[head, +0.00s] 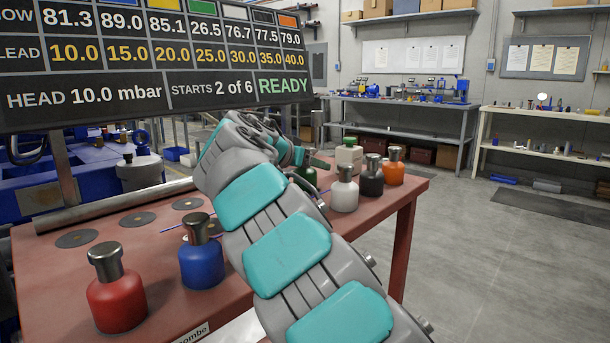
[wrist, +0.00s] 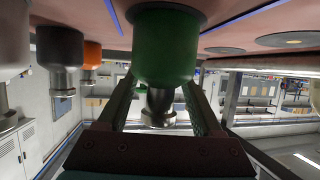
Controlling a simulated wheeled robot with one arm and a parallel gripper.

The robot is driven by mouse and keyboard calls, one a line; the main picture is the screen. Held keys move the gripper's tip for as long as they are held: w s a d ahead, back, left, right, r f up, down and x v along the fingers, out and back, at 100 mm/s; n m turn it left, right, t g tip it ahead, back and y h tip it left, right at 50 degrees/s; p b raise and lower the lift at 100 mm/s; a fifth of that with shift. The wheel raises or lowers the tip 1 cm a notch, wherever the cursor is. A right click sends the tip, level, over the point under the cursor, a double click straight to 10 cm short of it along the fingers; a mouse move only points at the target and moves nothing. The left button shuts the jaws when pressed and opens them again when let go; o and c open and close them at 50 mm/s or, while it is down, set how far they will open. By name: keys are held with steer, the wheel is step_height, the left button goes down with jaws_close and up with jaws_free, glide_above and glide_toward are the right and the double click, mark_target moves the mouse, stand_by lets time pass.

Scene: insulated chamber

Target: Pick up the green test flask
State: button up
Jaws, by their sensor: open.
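The green test flask (wrist: 166,48) fills the middle of the wrist view, which appears upside down, with its metal neck and cap (wrist: 159,106) pointing down in the picture. In the head view only a slice of the green flask (head: 308,173) shows behind my arm. My gripper (wrist: 161,88) is open, with one finger on each side of the green flask near its shoulder and neck. I cannot tell whether either finger touches it. The flask stands upright on the red-brown table (head: 170,243).
White (head: 344,196), black (head: 371,183) and orange (head: 391,173) flasks stand close on the right of the green one. Blue (head: 201,263) and red (head: 117,302) flasks stand at the near left. Dark discs (head: 137,219) lie on the table. A display board (head: 150,60) hangs over the left.

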steer(key=shift+w, duration=0.1)
steer(key=shift+c, duration=0.3)
jaws_close()
